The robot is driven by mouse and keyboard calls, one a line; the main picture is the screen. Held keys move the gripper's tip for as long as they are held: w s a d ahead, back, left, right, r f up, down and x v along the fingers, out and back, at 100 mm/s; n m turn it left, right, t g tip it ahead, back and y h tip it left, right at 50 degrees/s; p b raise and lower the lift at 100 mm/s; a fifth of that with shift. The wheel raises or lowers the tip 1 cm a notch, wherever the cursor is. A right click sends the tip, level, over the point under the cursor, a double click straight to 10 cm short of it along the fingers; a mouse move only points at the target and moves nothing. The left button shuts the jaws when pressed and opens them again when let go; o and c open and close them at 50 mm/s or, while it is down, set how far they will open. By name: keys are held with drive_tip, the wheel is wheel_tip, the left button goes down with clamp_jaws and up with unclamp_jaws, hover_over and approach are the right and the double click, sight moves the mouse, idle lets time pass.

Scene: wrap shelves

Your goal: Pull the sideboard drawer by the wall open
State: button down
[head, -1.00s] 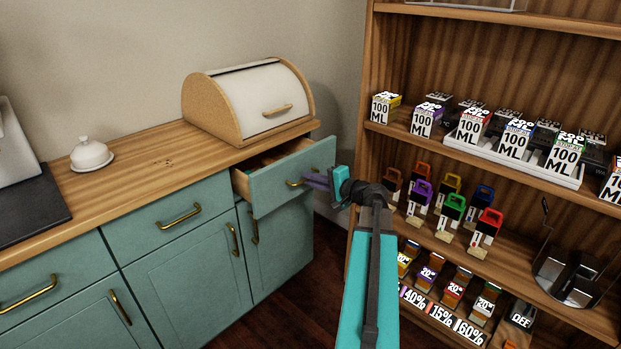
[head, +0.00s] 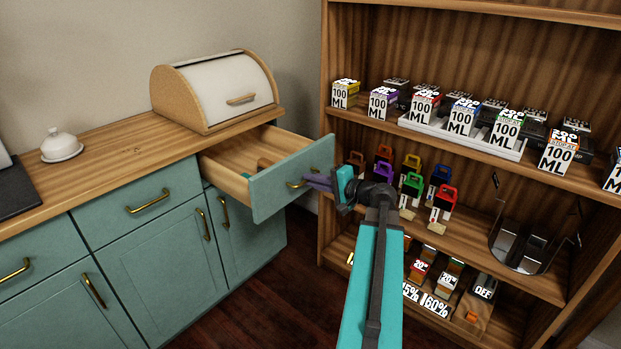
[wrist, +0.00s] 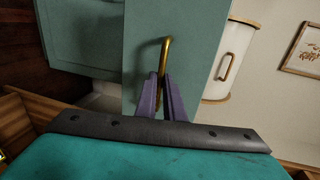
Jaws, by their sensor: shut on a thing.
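The sideboard drawer by the wall (head: 275,190) has a teal front and stands well out of the sideboard (head: 160,260). Its wooden inside shows, with some green and brown items in it that I cannot make out. My gripper (head: 308,182) is shut on the drawer's brass handle (wrist: 167,52). In the wrist view, the purple fingers of my gripper (wrist: 162,92) close around the lower part of the handle, in front of the teal drawer front (wrist: 195,60). The fingers hide part of the handle in the head view.
A bread box (head: 220,90) and a white lidded dish (head: 60,146) stand on the sideboard top. A wooden shelf unit (head: 420,140) with boxes and small coloured cartons stands close to the right of my arm. Dark floor (head: 270,285) is clear before the sideboard.

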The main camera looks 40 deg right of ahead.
drive_tip(key=shift+s, duration=0.4)
drive_tip(key=c, duration=1.9)
unclamp_jaws()
drive_tip(key=shift+s, duration=0.1)
drive_tip(key=b+v, duration=0.4)
drive_tip(key=v, duration=0.9)
